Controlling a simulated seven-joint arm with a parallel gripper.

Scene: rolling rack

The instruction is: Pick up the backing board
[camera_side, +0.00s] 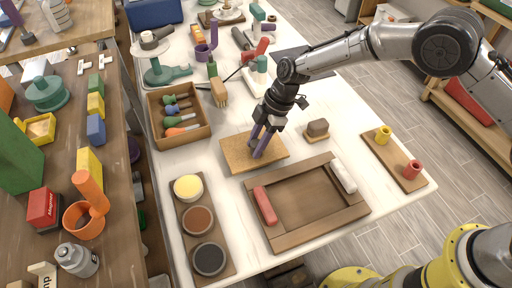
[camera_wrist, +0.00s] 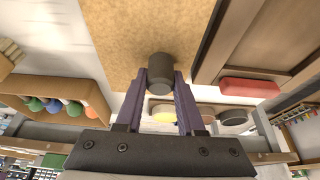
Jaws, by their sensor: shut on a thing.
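The backing board (camera_side: 236,153) is a flat tan rectangle at the middle of the white table in the side view. In the wrist view, its speckled face (camera_wrist: 110,45) fills the upper middle, with a dark round knob (camera_wrist: 160,73) on it. My gripper (camera_side: 256,153) points down at the board, and its purple fingers are shut on the knob, one on each side. The fingertips also show in the wrist view (camera_wrist: 162,85). I cannot tell whether the board touches the table or hangs slightly above it.
A wooden frame (camera_side: 283,240) lies in front, with a red block (camera_side: 265,206) and a white block (camera_side: 343,176) on it. A tool box (camera_side: 181,141) and a strip of colored pots (camera_side: 193,265) are left. A brown block (camera_side: 318,128) and a peg board (camera_side: 398,170) are right.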

